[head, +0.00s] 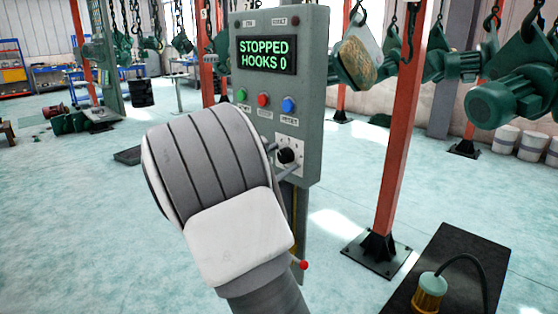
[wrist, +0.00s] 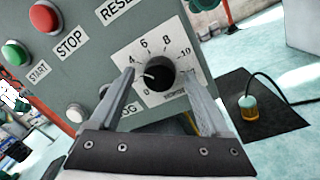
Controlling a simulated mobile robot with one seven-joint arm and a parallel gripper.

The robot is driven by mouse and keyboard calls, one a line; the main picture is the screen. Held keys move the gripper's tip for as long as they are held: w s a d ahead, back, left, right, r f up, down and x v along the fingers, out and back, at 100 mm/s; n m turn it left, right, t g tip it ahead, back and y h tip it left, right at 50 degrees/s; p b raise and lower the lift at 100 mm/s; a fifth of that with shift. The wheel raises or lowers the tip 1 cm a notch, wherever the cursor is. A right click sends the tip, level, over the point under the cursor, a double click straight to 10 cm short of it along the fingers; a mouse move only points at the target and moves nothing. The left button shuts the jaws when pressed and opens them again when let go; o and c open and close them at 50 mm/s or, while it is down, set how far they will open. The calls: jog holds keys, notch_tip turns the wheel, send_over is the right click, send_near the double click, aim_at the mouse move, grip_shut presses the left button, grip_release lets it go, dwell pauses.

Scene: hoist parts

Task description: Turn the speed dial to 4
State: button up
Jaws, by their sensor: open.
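The speed dial (wrist: 160,72) is a black round knob on a white numbered plate (wrist: 123,58), mounted low on a grey control panel. In the wrist view, a white mark on the knob points left, between the 0 and the 4; my left finger covers the scale there. The dial also shows in the head view (head: 286,156), partly behind my wrist. My gripper (wrist: 157,76) is open, with one finger on each side of the knob. I cannot tell whether either finger touches it.
Green (head: 242,95), red (head: 263,100) and blue (head: 288,105) buttons sit above the dial. A red post (head: 398,130) stands to the right. A black mat (head: 455,250) with a corded lamp-like object (head: 428,293) lies at lower right.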

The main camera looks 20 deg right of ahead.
jog(key=p+v, duration=0.1)
jog(key=v, duration=1.6)
jog(key=shift+a, duration=0.2)
jog(key=shift+s, duration=0.1)
jog(key=s+d+r+m+g+y+p, duration=0.1)
jog(key=s+d+m+g+y+p, duration=0.55)
jog(key=s, duration=0.75)
jog(key=s+a+r+m+t+y+p, duration=0.2)
jog(key=s+a+r+m+y, duration=0.1)
jog(key=s+m+y, duration=0.1)
jog(key=s+a+r+m+t+y+p, duration=0.1)
jog(key=s+a+r+m+t+y, duration=0.1)
jog(key=s, duration=0.6)
jog(key=a+r+m+y, duration=0.1)
jog(key=a+m+y, duration=0.1)
jog(key=m+y, duration=0.1)
jog(key=shift+y+p, duration=0.35)
jog(key=shift+y, duration=0.4)
